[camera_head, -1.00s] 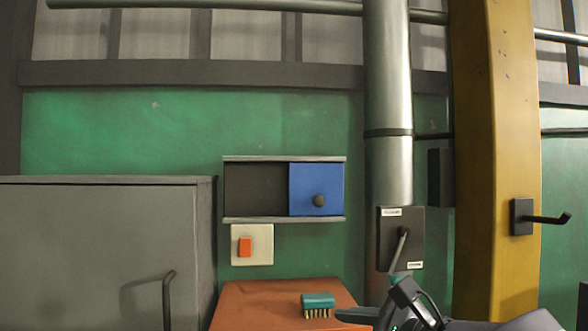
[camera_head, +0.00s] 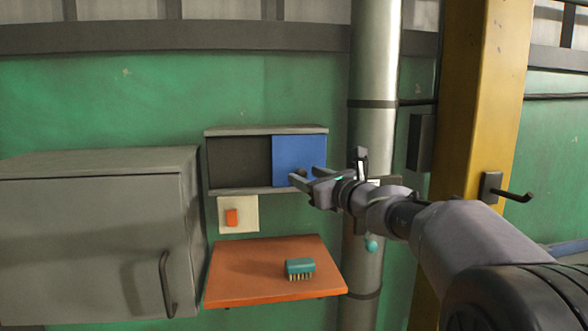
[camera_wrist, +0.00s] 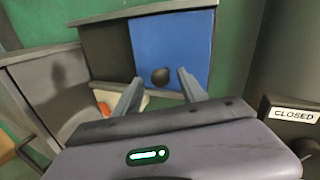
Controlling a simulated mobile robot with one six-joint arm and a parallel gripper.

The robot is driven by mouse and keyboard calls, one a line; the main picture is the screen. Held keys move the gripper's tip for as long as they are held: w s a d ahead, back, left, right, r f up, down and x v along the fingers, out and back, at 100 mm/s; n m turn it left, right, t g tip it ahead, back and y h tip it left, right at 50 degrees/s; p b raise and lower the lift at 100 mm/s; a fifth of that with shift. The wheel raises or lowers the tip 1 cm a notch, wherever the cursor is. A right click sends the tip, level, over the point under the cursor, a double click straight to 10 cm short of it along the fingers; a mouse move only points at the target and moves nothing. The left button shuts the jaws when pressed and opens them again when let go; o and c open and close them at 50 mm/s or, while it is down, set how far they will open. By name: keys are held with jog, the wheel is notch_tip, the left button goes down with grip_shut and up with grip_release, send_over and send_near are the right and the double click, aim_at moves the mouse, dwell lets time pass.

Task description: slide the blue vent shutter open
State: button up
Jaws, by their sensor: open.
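The blue vent shutter (camera_head: 294,152) fills the right half of a wall frame with grey rails above and below. The left half of the frame is a dark panel or opening (camera_head: 240,162). In the wrist view the blue shutter (camera_wrist: 172,42) carries a round dark knob (camera_wrist: 160,76) low on its face. My gripper (camera_head: 303,175) is open and empty in front of the shutter's lower part. In the wrist view its two fingers stand either side of the knob in the picture; contact cannot be told. In the head view the fingers hide most of the knob.
An orange shelf (camera_head: 235,288) holding a teal brush (camera_head: 300,267) is below. A plate with an orange switch (camera_head: 232,217) sits under the frame. A grey cabinet (camera_head: 80,235) stands left, a vertical pipe (camera_head: 374,60) right. A "CLOSED" label (camera_wrist: 294,114) shows at right.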

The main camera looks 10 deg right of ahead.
jog(key=shift+w+a, duration=0.15)
jog(key=shift+w, duration=0.35)
grip_shut()
dwell(1.1)
